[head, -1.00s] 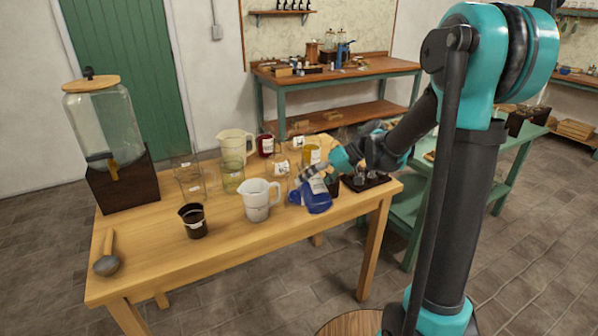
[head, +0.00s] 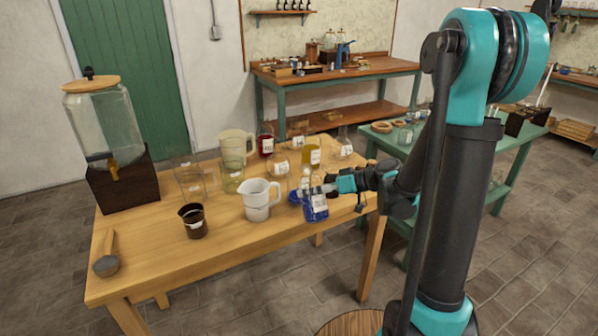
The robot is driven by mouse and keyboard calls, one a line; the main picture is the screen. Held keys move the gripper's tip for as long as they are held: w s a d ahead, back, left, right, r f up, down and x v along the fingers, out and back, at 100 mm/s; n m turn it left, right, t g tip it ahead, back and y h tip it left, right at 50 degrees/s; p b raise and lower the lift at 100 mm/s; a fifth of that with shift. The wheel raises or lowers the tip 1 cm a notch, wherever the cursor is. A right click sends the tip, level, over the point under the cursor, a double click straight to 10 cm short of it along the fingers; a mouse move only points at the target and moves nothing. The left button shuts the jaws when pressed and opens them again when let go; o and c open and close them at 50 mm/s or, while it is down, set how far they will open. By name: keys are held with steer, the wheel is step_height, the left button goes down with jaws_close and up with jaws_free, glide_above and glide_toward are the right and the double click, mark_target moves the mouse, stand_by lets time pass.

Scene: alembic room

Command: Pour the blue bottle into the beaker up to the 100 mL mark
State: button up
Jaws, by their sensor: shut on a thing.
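The blue bottle (head: 317,210) has a white label and stands nearly upright at the front right of the wooden table. My gripper (head: 322,190) is shut on its upper part, coming from the right. I cannot tell whether its base touches the table. A clear glass vessel (head: 304,181), which looks like the beaker, is just behind and left of the bottle, partly hidden by it. A blue patch (head: 294,198) shows low at the bottle's left, apparently liquid in that vessel. Its marks and level are too small to read.
A white jug (head: 257,200) and a dark cup (head: 193,221) stand left of the bottle. Glassware, a cream jug (head: 234,147), a red jar (head: 266,143) and a yellow jar (head: 312,153) stand behind. A ladle (head: 107,258) lies front left. The table's front middle is clear.

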steer(key=shift+f+n+t+y, duration=0.2)
steer(key=shift+n+t+y, duration=0.3)
steer(key=shift+y, duration=0.1)
steer(key=shift+w+a+n+t+y, duration=0.1)
steer(key=shift+w+n+t+y, duration=0.1)
steer(key=shift+n+t+y, duration=0.35)
stand_by(0.6)
